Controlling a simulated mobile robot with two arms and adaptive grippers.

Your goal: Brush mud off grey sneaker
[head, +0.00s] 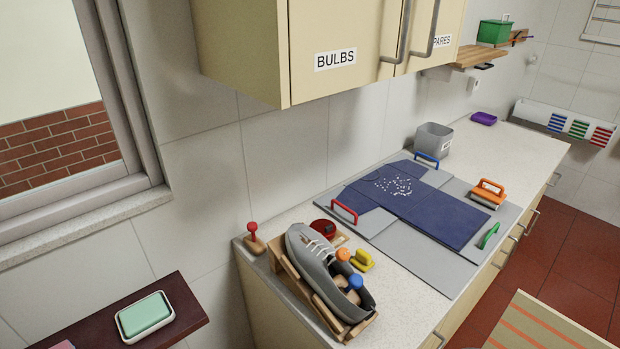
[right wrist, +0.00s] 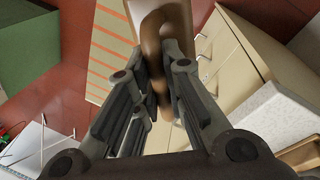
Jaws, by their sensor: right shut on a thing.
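The grey sneaker (head: 312,262) rests tilted on a wooden stand (head: 290,268) at the near left end of the counter. Orange and blue knobs show at its opening. I cannot make out mud on it at this size. My right gripper (right wrist: 161,78) is shut on a brown, wooden-looking brush (right wrist: 164,18), seen in the right wrist view. A pale part shows at the brush's upper left, but I cannot tell whether it is bristles. The gripper appears over the floor beside the cabinets, away from the sneaker. Neither gripper shows in the head view.
A red-handled tool (head: 253,238), a round red tin (head: 323,228) and a yellow brush (head: 362,260) stand close around the sneaker. A grey board (head: 405,240) with dark blue cloth (head: 440,215) fills the middle counter. Cabinets (head: 335,50) hang above. A striped mat (head: 545,325) lies right.

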